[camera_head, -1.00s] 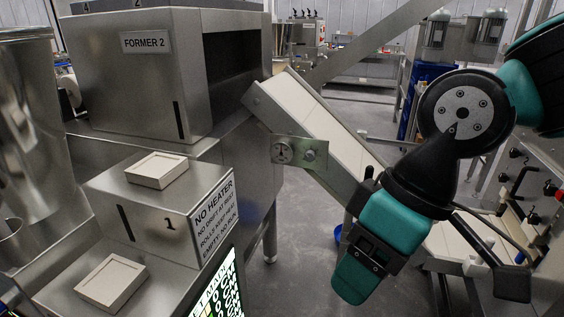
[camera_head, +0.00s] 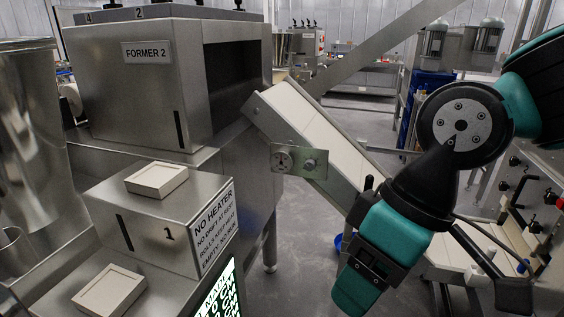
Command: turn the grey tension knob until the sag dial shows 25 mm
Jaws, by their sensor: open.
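A metal plate (camera_head: 296,148) on the side of the sloping conveyor carries a small round dial (camera_head: 283,160) on its left. A grey round knob (camera_head: 309,164) sits on its right. They look like the sag dial and tension knob; the reading is too small to make out. My gripper (camera_head: 375,262) is at the end of the teal and black arm, below and to the right of the plate, apart from the knob. It is open, and nothing shows in it. Its fingertips are hard to make out against the wrist.
The conveyor (camera_head: 318,132) slopes down to the right from the steel Former 2 housing (camera_head: 150,85). A blue bowl (camera_head: 340,243) lies beyond my arm.

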